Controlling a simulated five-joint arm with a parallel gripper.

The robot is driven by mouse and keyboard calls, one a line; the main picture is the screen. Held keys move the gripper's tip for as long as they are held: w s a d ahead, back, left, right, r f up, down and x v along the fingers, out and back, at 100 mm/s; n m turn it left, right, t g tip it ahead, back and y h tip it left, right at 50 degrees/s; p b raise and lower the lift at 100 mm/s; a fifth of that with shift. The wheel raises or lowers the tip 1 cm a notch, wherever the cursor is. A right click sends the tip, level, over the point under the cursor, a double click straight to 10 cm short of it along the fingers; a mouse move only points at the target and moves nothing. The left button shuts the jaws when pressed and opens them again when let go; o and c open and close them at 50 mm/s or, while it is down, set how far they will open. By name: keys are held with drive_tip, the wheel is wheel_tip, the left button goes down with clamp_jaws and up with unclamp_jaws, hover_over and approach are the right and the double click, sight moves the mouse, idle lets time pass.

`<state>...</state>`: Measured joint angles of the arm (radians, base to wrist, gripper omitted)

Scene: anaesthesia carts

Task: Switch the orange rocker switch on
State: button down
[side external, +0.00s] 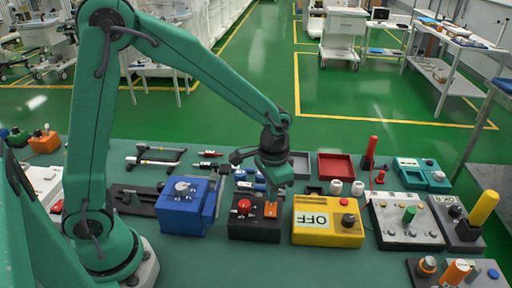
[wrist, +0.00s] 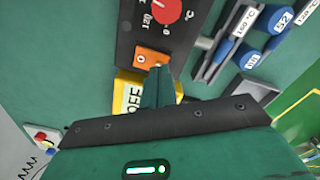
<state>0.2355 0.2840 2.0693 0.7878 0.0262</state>
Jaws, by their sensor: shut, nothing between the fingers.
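The orange rocker switch (side external: 270,209) sits on the right part of a dark box (side external: 252,232) beside a red knob (side external: 244,205). In the wrist view the switch (wrist: 146,58) shows a round mark on its face, next to the red dial (wrist: 168,8). My gripper (side external: 273,195) points down right above the switch. In the wrist view its closed fingertips (wrist: 158,72) overlap the lower right edge of the switch. They are empty. I cannot tell whether they touch it. Part of the switch is hidden by the fingers.
A yellow box (side external: 327,240) with an OFF display stands close on the right. Labelled blue-capped things (wrist: 262,40) lie beside the dark box. Grey (side external: 299,165) and red (side external: 336,174) trays lie behind.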

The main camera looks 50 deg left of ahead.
drive_tip(key=shift+f, duration=0.8)
idle(0.7)
drive_tip(key=shift+r, duration=3.45)
drive_tip(key=shift+r, duration=0.1)
drive_tip(key=s+a+r+n+t, duration=0.1)
drive_tip(key=s+a+r+t, duration=0.1)
drive_tip(key=s+a+r, duration=0.2)
drive_tip(key=s+a+r+n+t, duration=0.2)
drive_tip(key=s+a+r, duration=0.3)
drive_tip(key=s, duration=0.6)
drive_tip(key=shift+r+t, duration=0.8)
